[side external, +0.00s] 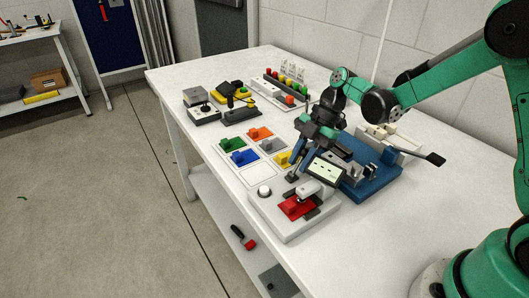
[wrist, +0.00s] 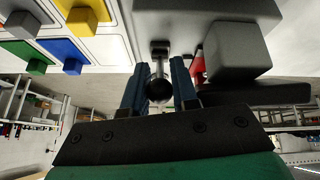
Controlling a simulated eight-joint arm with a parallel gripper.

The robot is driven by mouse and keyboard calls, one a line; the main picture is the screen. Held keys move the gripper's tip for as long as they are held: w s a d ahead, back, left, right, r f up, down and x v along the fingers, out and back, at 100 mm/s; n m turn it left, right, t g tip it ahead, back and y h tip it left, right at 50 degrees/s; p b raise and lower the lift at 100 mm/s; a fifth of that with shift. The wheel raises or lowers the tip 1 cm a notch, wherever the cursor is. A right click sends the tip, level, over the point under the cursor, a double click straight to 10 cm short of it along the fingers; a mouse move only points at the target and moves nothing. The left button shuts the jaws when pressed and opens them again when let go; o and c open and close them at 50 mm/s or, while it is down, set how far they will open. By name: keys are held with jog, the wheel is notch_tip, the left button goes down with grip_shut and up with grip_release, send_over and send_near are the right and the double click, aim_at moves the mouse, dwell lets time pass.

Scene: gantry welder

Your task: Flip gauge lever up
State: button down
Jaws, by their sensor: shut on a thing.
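The gauge lever (wrist: 158,66) is a short dark stem with a round black knob, rising from a small dark bracket in the wrist view. My gripper (wrist: 157,88) has its two blue fingers on either side of the knob and is shut on it. In the side view my gripper (side external: 295,168) reaches down to a small dark bracket (side external: 291,178) on the table, beside a tilted gauge with a pale green screen (side external: 326,172). The fingers hide most of the lever there, so its exact angle is hard to tell.
A grey fixture with a red block (side external: 294,207) stands close in front. Coloured blocks on square pads, such as the blue block (side external: 243,157), lie to the left. A blue fixture (side external: 372,190) with a black-handled arm (side external: 434,158) stands to the right. The table's front right is clear.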

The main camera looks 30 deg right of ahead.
jog(key=c, duration=1)
grip_release()
jog(key=shift+o, duration=0.2)
